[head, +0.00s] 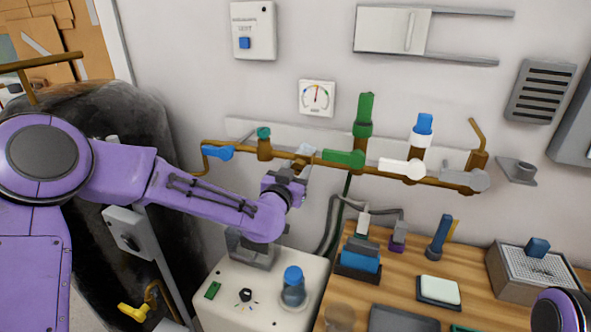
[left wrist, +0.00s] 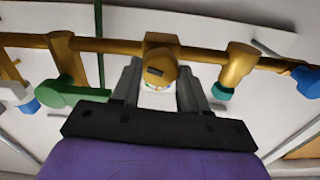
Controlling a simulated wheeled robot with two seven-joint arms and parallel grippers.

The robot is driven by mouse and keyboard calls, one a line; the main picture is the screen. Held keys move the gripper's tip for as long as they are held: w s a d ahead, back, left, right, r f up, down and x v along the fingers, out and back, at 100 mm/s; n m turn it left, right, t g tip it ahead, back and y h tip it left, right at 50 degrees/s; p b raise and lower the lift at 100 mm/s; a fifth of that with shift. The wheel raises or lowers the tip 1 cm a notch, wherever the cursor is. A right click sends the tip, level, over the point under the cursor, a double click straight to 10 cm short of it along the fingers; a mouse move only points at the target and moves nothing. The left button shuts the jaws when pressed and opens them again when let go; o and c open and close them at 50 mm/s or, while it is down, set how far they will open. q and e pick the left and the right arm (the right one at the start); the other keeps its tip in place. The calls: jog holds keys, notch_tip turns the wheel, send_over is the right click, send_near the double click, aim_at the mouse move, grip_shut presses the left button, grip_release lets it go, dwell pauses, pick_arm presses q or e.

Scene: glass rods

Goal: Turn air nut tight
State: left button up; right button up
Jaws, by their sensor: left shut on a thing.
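A brass pipe (head: 235,148) runs along the wall with several valves on it. My left gripper (head: 302,158) is at the pipe between the teal-topped valve and the green valve. In the left wrist view my left gripper (left wrist: 158,88) has its two grey fingers on either side of a round brass nut (left wrist: 160,68) with a dark mark on its face. It is shut on this nut, which seems to be the air nut. In the head view the gripper mostly hides the nut. Only part of my right arm shows, at the lower right; its gripper is out of view.
A green lever valve (head: 345,158) is close right of the gripper, and a blue lever (head: 218,152) is to the left. A gauge (head: 317,98) hangs above. A white box (head: 225,308) with a blue knob and a wooden bench (head: 400,285) with tools stand below.

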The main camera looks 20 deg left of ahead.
pick_arm(q)
jog(key=m, duration=0.3)
jog(key=shift+d+m, duration=0.1)
jog(key=shift+m, duration=0.3)
jog(key=m, duration=0.4)
jog(key=shift+m, duration=0.3)
jog(key=o, duration=1.1)
jog(key=shift+c, duration=0.2)
